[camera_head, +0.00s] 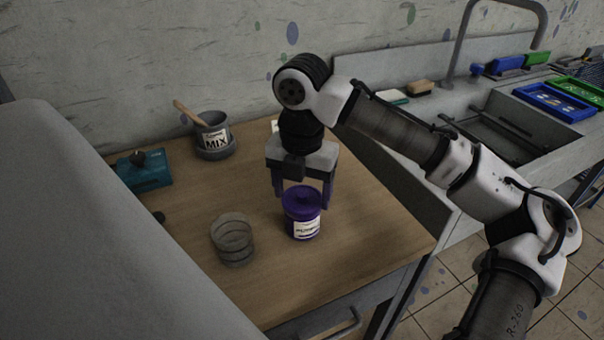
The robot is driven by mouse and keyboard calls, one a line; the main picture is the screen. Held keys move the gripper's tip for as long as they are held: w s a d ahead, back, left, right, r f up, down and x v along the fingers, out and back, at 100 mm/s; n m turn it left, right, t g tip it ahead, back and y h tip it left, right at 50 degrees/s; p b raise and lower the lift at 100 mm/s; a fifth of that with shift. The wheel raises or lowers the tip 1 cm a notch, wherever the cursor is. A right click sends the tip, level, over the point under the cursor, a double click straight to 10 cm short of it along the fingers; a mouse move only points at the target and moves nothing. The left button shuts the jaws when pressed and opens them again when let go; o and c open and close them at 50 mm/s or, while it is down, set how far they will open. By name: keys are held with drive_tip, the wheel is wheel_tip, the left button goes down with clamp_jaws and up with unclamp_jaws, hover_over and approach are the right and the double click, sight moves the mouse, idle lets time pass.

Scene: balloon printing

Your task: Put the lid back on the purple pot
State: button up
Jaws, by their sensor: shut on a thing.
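The purple pot (304,229) stands upright on the wooden table, with a white label on its front. Its purple lid (301,200) is at the pot's mouth and looks level. From this view I cannot tell whether the lid is seated or just above the rim. My gripper (301,193) points down over the pot, with one finger on each side of the lid, and is shut on the lid. The gripper's body hides part of the table behind the pot.
A clear ribbed cup (232,240) stands just left of the pot. A grey MIX pot (213,137) with a wooden stick and a teal block (144,171) with a dark knob are farther back left. A sink (505,127) is at right. The table's front right is clear.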

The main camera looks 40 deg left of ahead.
idle(0.4)
drive_tip(key=o, duration=1)
drive_tip(key=shift+o, duration=0.4)
drive_tip(key=shift+r+p, duration=3.55)
drive_tip(key=shift+p, duration=0.15)
clamp_jaws()
